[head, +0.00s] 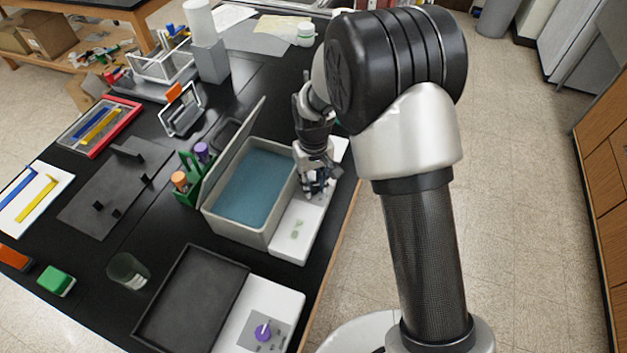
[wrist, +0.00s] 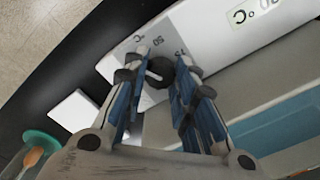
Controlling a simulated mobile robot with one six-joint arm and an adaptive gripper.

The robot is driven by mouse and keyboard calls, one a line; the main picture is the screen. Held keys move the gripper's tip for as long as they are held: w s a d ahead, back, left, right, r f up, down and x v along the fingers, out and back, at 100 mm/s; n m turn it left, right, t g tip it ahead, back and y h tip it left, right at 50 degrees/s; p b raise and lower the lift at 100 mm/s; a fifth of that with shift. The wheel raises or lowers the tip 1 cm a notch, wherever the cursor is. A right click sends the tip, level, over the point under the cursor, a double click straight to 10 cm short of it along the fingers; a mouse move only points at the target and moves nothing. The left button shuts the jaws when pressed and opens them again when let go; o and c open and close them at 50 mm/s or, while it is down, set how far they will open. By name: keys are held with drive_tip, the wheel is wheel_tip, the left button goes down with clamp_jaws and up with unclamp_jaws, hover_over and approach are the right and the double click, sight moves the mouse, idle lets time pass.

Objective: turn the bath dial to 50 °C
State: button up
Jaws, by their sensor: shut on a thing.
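The bath (head: 208,226) is a grey open box of blue water with a white control strip (head: 289,243) along its right side. My gripper (head: 319,186) is low over the far part of this strip. In the wrist view the bath dial (wrist: 160,73) is a dark round knob with a white mark on a grey scale plate. My gripper (wrist: 161,66) has one blue-padded finger on each side of the knob and is shut on it. The printed "50" and a partly covered number show beside the dial. The mark's exact setting cannot be told.
The bath's raised lid (head: 234,150) stands on its left. A green rack (head: 190,190) with capped tubes is beyond it. A black tray (head: 192,300) and a white device with a purple knob (head: 262,331) are nearer. The table edge is close on the right.

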sight(314, 185)
drive_tip(key=m, duration=0.5)
drive_tip(key=shift+m, duration=0.4)
drive_tip(key=m+p, duration=0.1)
drive_tip(key=m, duration=0.4)
drive_tip(key=shift+m, duration=0.4)
drive_tip(key=o, duration=1.1)
wheel_tip(314, 185, up, 12)
drive_tip(key=shift+r, duration=0.1)
